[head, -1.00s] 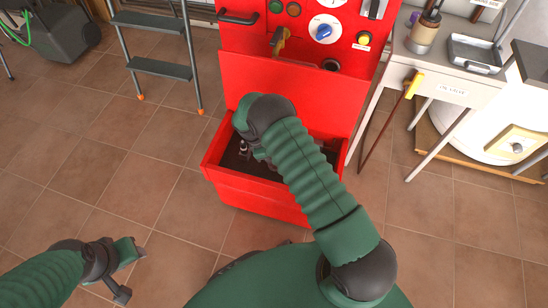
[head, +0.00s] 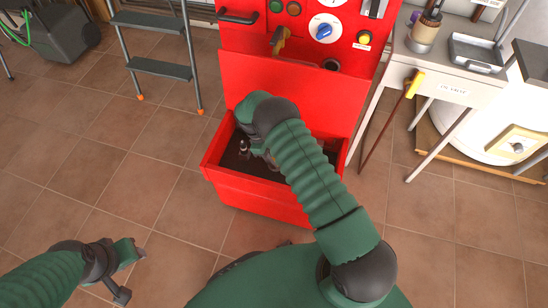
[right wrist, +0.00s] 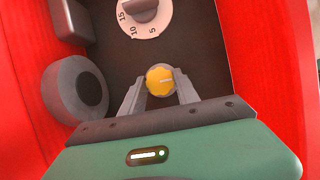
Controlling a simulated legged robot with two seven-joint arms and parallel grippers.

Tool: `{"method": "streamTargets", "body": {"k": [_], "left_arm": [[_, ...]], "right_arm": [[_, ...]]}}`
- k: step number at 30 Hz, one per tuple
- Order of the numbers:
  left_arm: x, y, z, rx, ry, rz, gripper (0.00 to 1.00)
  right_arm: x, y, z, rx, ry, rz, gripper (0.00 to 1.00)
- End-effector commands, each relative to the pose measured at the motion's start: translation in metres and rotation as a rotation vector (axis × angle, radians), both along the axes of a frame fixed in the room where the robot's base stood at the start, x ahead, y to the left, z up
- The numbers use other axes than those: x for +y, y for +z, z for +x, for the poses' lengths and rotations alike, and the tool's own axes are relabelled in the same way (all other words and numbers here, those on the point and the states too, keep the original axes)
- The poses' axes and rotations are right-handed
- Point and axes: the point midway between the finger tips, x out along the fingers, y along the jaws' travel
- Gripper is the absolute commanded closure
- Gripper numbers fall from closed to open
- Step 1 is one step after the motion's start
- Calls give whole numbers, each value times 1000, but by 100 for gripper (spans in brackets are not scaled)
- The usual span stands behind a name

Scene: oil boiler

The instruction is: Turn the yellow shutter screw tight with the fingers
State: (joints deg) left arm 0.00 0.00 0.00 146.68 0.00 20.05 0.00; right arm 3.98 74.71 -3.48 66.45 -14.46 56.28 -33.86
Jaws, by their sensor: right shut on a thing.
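The yellow shutter screw (right wrist: 159,80) is a small round knob with a pale line on its face, on a dark panel in the right wrist view. My right gripper (right wrist: 159,88) has one finger on each side of it and is shut on it. In the head view the screw is hidden, and my right arm reaches down into the open front of the red boiler (head: 225,155). My left gripper (head: 134,272) is open and empty above the tiled floor at lower left.
A white dial (right wrist: 145,14) with numbers is above the screw, and a grey round part (right wrist: 75,88) is to its left. Red walls flank the panel. A step ladder (head: 160,68) and a grey table (head: 450,85) stand either side of the boiler.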

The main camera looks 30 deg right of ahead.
Motion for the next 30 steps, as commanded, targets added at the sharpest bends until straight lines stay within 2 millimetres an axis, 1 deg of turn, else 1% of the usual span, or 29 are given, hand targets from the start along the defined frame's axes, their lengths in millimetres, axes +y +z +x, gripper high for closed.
{"method": "streamTargets", "body": {"k": [2, 3, 7, 16, 19, 20, 23, 30], "left_arm": [[0, 0, 0, 0, 0, 0, 59], [0, 0, 0, 0, 0, 0, 59], [0, 0, 0, 0, 0, 0, 59], [0, 1, 0, 0, 0, 0, 59], [0, 5, 0, 0, 0, 0, 59], [0, 8, 0, 0, 0, 0, 59], [0, 18, 0, 0, 0, 0, 59], [0, 43, 0, 0, 0, 0, 59]], "right_arm": [[0, 0, 2, -6, 2, 0, 100], [0, 0, 2, -6, 2, 1, 59], [0, 0, 1, -4, 2, 0, 42], [0, 1, 1, -2, 2, 0, 41], [2, 10, 4, -3, 2, -1, 41], [3, 15, 5, -4, 3, 0, 41], [9, 38, 12, -6, 4, -1, 41], [26, 104, 34, -6, 3, 1, 41]]}}
